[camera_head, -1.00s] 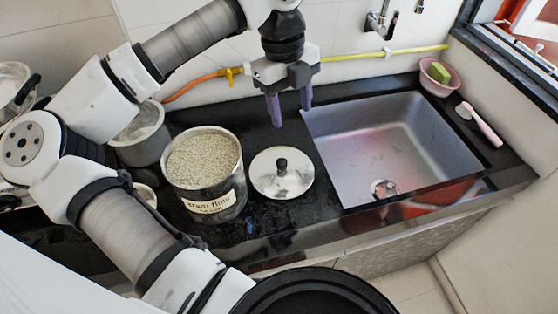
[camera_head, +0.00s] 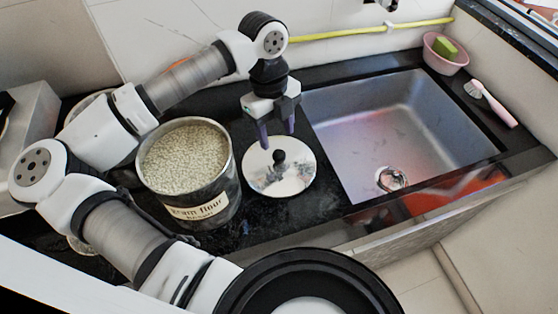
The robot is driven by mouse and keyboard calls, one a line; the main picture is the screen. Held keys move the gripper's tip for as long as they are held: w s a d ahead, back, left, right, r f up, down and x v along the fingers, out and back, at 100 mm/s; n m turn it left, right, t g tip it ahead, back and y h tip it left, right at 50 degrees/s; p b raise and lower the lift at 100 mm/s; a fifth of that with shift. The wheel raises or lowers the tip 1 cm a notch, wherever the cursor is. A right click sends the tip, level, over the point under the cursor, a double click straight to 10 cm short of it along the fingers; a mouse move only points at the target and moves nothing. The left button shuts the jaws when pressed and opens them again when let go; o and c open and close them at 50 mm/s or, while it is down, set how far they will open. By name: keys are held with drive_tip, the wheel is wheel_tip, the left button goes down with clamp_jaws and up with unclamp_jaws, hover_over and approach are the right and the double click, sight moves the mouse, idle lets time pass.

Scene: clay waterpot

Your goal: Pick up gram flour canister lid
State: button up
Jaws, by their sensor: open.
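The gram flour canister lid (camera_head: 293,179) is a round silver disc with a black knob (camera_head: 279,157). It lies flat on the black counter, right of the canister. The gram flour canister (camera_head: 213,207) is an open metal pot with a label, filled with pale grains. My gripper (camera_head: 277,138) is open and points down just above the lid's far part, with its purple fingers near the knob. In this view I cannot tell how high the fingertips are above the lid or whether they touch it.
A steel sink (camera_head: 390,135) lies to the right of the lid. A pink bowl (camera_head: 445,55) with a green sponge and a pink brush (camera_head: 490,103) sit beyond it. The black counter (camera_head: 288,217) is clear in front of the lid.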

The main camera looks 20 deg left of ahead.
sight(279, 154)
drive_tip(key=shift+s+d+f+p, duration=0.15)
drive_tip(key=shift+f+p, duration=0.2)
drive_tip(key=shift+f, duration=0.55)
drive_tip(key=shift+s+d+f+p, duration=0.1)
drive_tip(key=shift+f+p, duration=0.2)
drive_tip(key=shift+f, duration=0.65)
drive_tip(key=shift+s+d+f+p, duration=0.15)
drive_tip(key=shift+f+p, duration=0.2)
drive_tip(key=shift+f, duration=0.55)
clamp_jaws()
